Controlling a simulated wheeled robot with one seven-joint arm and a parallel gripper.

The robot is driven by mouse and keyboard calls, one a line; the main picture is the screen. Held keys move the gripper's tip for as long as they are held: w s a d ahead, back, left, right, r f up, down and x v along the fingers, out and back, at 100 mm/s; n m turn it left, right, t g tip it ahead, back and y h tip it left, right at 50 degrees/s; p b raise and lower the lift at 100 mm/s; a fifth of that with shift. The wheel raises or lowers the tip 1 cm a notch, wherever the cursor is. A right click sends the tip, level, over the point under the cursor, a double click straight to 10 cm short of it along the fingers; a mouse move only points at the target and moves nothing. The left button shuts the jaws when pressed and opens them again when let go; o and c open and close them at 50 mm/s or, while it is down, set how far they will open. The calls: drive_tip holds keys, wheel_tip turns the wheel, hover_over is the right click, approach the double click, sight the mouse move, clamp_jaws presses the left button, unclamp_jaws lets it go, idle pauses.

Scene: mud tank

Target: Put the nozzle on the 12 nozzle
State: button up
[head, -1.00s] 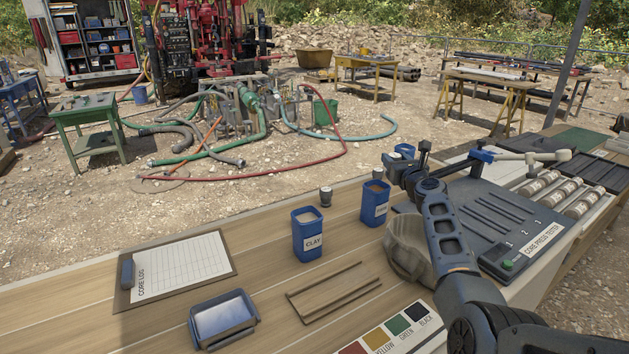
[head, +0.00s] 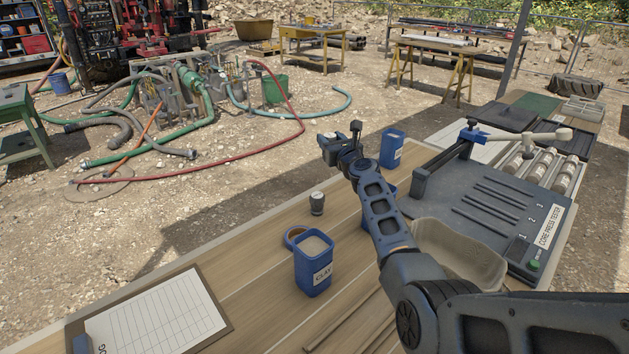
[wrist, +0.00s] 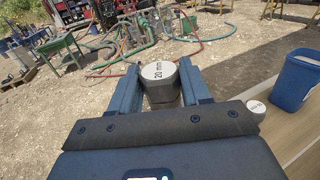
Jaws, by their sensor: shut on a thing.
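A grey cylindrical nozzle (wrist: 160,82) with "20 mm" on its pale round top sits between my fingers in the wrist view. My gripper (head: 338,148) is shut on it, above and beyond the far edge of the wooden table in the head view. The held nozzle is hard to make out in the head view. A second small grey nozzle (head: 317,203) stands upright on the table near that edge, apart from my gripper. It also shows at the right of the wrist view (wrist: 256,106), where its top marking is too small to read.
A blue CLAY tub (head: 313,266) stands close in front of the standing nozzle. Another blue tub (head: 391,148) is right of my gripper, and a third is partly behind my arm. A tan bowl (head: 460,250) and the core press tester (head: 500,215) lie to the right.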

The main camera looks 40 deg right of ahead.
drive_tip(key=s+a+f, duration=0.1)
drive_tip(key=a, duration=0.1)
drive_tip(key=s+a+f, duration=0.1)
drive_tip(key=a+f, duration=0.1)
drive_tip(key=a, duration=0.1)
drive_tip(key=s+a+f, duration=0.1)
drive_tip(key=a, duration=0.1)
drive_tip(key=shift+a+f, duration=0.2)
drive_tip(key=shift+f, duration=0.15)
wheel_tip(320, 180, down, 4)
drive_tip(key=b, duration=0.3)
drive_tip(key=shift+f, duration=0.1)
drive_tip(key=o, duration=1.1)
drive_tip(key=shift+s, duration=0.15)
drive_tip(key=p+v, duration=0.3)
drive_tip(key=v, duration=0.9)
